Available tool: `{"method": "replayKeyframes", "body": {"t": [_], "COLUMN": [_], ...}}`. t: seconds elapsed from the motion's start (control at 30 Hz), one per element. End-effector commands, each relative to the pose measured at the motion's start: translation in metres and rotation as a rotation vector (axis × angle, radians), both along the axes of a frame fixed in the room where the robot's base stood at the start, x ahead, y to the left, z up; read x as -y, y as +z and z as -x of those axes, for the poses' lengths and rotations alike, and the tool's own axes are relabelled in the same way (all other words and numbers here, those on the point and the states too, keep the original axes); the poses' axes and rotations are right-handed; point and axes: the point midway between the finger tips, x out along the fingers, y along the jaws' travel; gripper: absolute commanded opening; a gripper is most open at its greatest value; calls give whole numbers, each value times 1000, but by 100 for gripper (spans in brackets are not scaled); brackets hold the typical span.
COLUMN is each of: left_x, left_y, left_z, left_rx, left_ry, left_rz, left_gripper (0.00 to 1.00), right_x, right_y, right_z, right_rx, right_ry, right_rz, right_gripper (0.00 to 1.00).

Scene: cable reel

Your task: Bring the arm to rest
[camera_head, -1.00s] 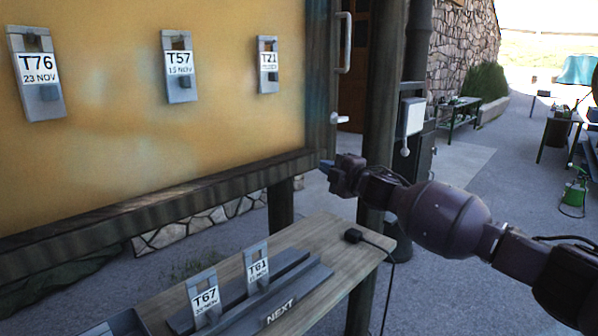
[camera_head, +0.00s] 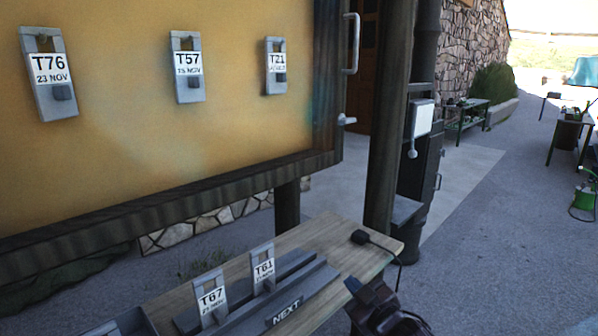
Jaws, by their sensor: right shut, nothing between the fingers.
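My right gripper (camera_head: 352,285) shows low in the view, just off the right front edge of the wooden bench (camera_head: 335,232). Its fingers are shut with nothing between them. The wrist behind it runs out of the bottom of the picture, and the rest of the right arm is hidden. My left gripper is not in view.
Tags T76 (camera_head: 50,78), T57 (camera_head: 187,68) and T21 (camera_head: 276,67) hang on the yellow board. Tags T67 (camera_head: 210,298) and T61 (camera_head: 263,268) stand in a rack marked NEXT (camera_head: 318,280) on the bench. A black plug with a cable (camera_head: 360,238) lies at the bench's right end. Open paving (camera_head: 480,240) lies right.

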Motion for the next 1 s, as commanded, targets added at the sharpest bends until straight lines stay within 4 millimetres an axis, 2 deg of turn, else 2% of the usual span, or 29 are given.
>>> {"method": "replayKeyframes", "body": {"t": [0.03,0.37,0.57,0.7,0.8,0.9,1.0], "left_x": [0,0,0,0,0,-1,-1], "left_y": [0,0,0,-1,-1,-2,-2], "left_z": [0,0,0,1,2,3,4], "left_rx": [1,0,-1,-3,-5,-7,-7], "left_ry": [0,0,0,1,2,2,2], "left_rz": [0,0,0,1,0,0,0], "left_gripper": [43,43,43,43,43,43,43], "right_x": [10,77,117,141,152,155,158], "right_y": [-16,-98,-148,-185,-209,-226,-236], "right_z": [14,105,173,228,266,296,315], "right_rx": [-37,-238,-358,-457,-529,-584,-618], "right_ry": [-28,-223,-354,-445,-496,-526,-542], "right_rz": [-32,-168,-215,-230,-231,-231,-228], "right_gripper": [0,0,0,0,0,0,0]}}
